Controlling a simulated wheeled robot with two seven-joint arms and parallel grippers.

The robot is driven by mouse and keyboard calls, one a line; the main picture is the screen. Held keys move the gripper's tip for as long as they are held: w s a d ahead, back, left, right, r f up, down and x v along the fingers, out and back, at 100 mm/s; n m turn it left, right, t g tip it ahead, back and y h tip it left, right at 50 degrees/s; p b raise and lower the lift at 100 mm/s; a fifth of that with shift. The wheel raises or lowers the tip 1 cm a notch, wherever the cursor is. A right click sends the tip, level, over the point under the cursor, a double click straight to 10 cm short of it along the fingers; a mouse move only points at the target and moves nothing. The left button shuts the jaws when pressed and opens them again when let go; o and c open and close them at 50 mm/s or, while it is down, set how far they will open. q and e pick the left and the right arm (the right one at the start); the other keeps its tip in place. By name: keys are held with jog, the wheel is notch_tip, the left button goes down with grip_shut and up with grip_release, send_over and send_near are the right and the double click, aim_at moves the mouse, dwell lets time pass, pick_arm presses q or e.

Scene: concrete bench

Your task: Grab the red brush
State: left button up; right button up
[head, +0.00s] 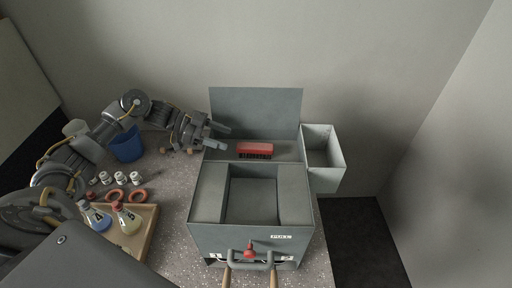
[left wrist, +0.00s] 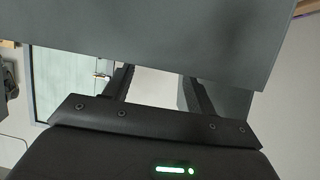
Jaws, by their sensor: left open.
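The red brush (head: 255,148) lies at the back of the grey metal box (head: 205,215), on a ledge in front of its raised back panel. Its dark bristles face the front. My left gripper (head: 222,132) is open and empty, to the left of the brush and apart from it, near the left edge of the raised panel. In the left wrist view the open fingers (left wrist: 158,85) show with a large grey panel (left wrist: 180,30) across the top. The brush does not show in that view. My right gripper is not in view.
An open grey bin (head: 328,178) hangs at the box's right side. A blue cup (head: 126,146), several small white jars (head: 120,178), red rings (head: 116,195) and a wooden tray (head: 146,232) with two flasks stand on the left. A red-knobbed handle (head: 250,250) is at the front.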

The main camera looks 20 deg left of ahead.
aim_at(246, 145)
pick_arm(q)
jog(key=shift+w+d+f, duration=0.2)
jog(key=shift+d, duration=0.25)
jog(key=shift+d+p, duration=0.3)
jog(key=shift+p, duration=0.15)
jog(key=p+x, duration=0.2)
jog(key=x, duration=0.1)
jog(key=shift+w+d+f, duration=0.4)
jog(key=shift+d+f, duration=0.1)
jog(key=shift+d, duration=0.05)
jog(key=c, duration=1.1)
